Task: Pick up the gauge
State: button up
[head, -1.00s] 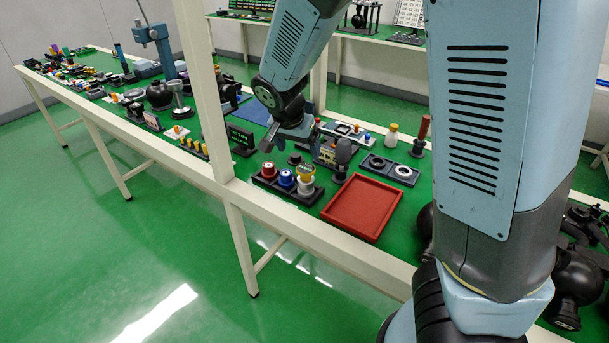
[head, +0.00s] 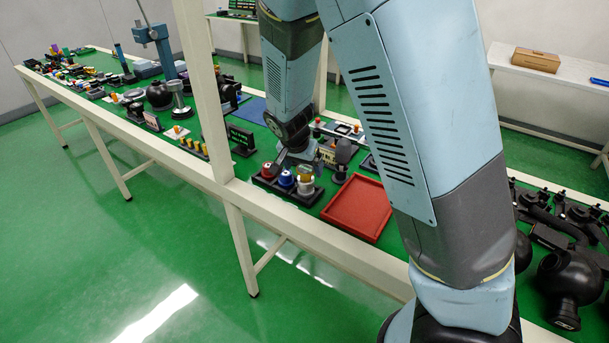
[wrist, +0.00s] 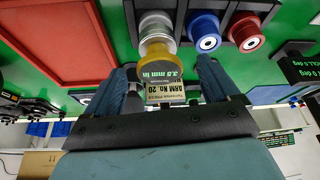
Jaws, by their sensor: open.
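The gauge is the silver and yellow cylinder (head: 306,185) at the right end of a dark rack (head: 264,184) in the head view. In the wrist view the gauge (wrist: 157,35) has a silver body, a gold ring and a dark face marked "3.5 mm in". My gripper (head: 295,167) is just above the rack's right half. In the wrist view my gripper (wrist: 166,80) is open, its two fingers apart to the left and right of the gauge's labelled end. I see no clear contact; how deep the gauge sits between the fingers is hard to tell.
Beside the gauge in the rack stand a blue plug (head: 286,180) and a red plug (head: 267,171). An empty red tray (head: 358,207) lies to the right. A dark device (head: 343,152) stands close behind the gripper. A white frame post (head: 203,100) rises at the table's front.

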aim_at(305, 169)
jog(key=shift+x, duration=2.3)
jog(key=shift+w, duration=0.1)
jog(key=shift+c, duration=0.4)
